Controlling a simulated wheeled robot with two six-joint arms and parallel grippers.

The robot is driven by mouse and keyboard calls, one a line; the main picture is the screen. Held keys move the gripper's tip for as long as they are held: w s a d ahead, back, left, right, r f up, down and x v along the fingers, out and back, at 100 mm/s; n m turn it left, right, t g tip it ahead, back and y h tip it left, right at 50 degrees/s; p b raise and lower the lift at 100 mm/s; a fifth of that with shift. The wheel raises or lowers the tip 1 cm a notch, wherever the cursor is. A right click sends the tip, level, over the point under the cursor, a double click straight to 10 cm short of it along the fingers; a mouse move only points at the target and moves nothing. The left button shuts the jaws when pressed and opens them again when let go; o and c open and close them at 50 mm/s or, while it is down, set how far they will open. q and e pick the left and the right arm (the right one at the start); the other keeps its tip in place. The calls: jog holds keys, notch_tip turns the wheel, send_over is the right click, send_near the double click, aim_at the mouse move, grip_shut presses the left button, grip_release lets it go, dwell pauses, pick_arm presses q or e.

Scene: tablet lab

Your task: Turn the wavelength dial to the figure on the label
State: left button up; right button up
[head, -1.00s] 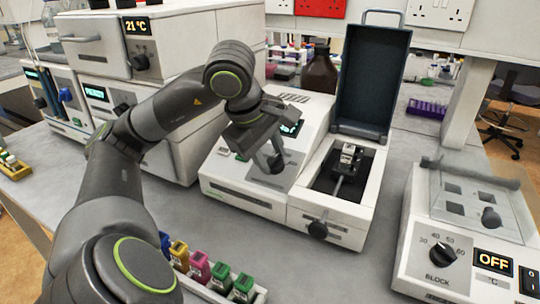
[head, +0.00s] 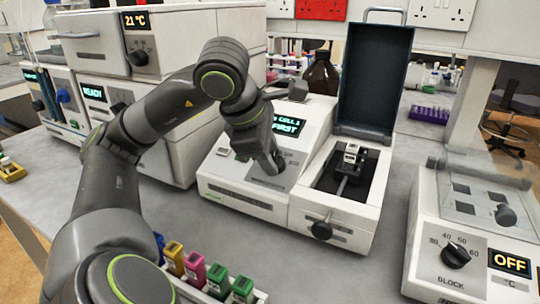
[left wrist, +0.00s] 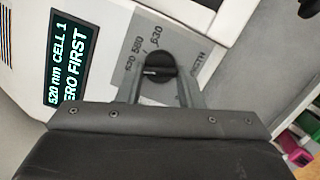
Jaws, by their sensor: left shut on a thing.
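The wavelength dial (left wrist: 155,70) is a dark round knob on the spectrophotometer's grey panel. It sits between the two fingers of my left gripper (left wrist: 158,85), which is shut on it. In the head view my left gripper (head: 268,164) hides most of the dial. The dial's pale pointer line points left in the wrist view, toward the lowest printed figure. The lit display (left wrist: 75,58) reads 520 nm, CELL 1, and a partly cut-off ZERO FIRST. A small white label (head: 351,152) shows in the open cell compartment; its figure is too small to read. My right gripper is not in view.
The compartment lid (head: 375,80) stands open. A heating block (head: 470,240) reading OFF is at the right. Bare bench lies before the spectrophotometer.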

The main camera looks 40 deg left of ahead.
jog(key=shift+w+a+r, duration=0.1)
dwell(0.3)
pick_arm(q)
jog(key=o, duration=1)
jog(key=p+v, duration=0.4)
jog(key=v, duration=1.3)
jog(key=shift+s+r, duration=0.15)
jog(key=shift+r, duration=0.05)
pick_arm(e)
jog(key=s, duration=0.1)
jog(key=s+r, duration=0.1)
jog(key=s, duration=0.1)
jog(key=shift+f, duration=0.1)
